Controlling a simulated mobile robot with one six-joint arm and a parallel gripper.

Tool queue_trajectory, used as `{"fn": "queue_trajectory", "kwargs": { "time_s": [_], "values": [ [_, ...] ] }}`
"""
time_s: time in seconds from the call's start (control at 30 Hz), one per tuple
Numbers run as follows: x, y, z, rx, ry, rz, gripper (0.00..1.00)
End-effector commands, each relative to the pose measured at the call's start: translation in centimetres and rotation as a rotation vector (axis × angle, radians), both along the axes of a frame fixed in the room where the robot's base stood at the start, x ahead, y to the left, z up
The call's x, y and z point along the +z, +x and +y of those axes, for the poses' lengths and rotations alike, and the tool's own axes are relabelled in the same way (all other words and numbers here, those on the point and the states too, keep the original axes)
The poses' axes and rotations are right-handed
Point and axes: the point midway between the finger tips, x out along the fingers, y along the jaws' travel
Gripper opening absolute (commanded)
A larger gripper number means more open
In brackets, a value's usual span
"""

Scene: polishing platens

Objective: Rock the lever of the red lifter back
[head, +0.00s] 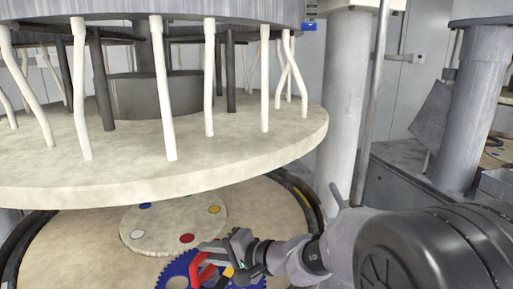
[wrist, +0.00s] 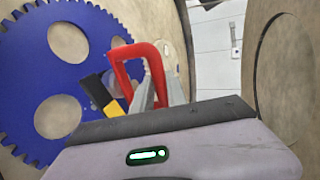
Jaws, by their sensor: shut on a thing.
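The red lifter (head: 201,269) is on a blue toothed carrier (head: 177,267) that lies on the lower platen. In the wrist view its red loop handle (wrist: 136,52) stands up close ahead of my gripper. A black and yellow part (wrist: 108,95) shows beside the loop; I cannot tell whether it is the lever. My gripper (head: 235,252) reaches in from the right and is shut on the red lifter, its grey fingers (wrist: 159,90) against the loop. The exact contact is partly hidden.
The big upper platen (head: 240,150) hangs close above the arm, with several white hoses over it. A pale round plate (head: 165,222) with coloured dots lies behind the lifter. A pale column (head: 347,110) stands at right behind my arm.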

Motion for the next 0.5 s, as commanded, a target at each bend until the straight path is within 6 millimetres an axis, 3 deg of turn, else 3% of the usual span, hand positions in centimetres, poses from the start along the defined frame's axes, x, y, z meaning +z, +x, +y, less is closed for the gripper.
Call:
{"fn": "queue_trajectory", "kwargs": {
  "time_s": [0.5],
  "values": [
    [2.5,0.0,0.0,0.0,0.002,-0.004,0.0]
  ]
}}
